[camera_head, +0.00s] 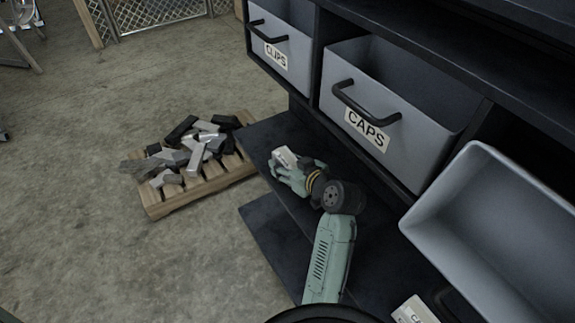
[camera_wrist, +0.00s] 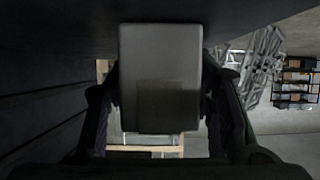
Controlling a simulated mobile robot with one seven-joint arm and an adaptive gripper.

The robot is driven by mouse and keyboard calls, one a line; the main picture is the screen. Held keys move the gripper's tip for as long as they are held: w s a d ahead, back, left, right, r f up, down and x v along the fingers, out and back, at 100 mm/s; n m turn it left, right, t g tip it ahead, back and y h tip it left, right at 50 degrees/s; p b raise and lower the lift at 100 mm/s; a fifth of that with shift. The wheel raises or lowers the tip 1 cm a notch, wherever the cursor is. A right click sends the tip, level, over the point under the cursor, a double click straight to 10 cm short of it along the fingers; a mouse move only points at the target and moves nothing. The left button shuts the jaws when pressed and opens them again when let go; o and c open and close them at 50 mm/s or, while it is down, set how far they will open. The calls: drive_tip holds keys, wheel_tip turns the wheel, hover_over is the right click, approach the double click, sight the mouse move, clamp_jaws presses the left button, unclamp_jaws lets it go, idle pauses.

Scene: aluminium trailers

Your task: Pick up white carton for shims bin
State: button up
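A small white carton (camera_head: 284,157) is at the end of my gripper (camera_head: 292,172), above the dark lower shelf. In the wrist view it is a plain, shaded box (camera_wrist: 160,75) with a finger against or very close to each side. My gripper (camera_wrist: 160,105) appears shut on it. No label reading "shims" shows.
Grey bins labelled CLIPS (camera_head: 290,75) and CAPS (camera_head: 420,140) stand in the dark rack above my arm. A dark lower shelf (camera_head: 262,135) lies under my gripper. A wooden pallet (camera_head: 155,208) with metal offcuts stands left.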

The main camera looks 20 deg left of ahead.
drive_tip(key=c, duration=0.9)
drive_tip(key=shift+c, duration=0.2)
drive_tip(key=shift+r, duration=0.15)
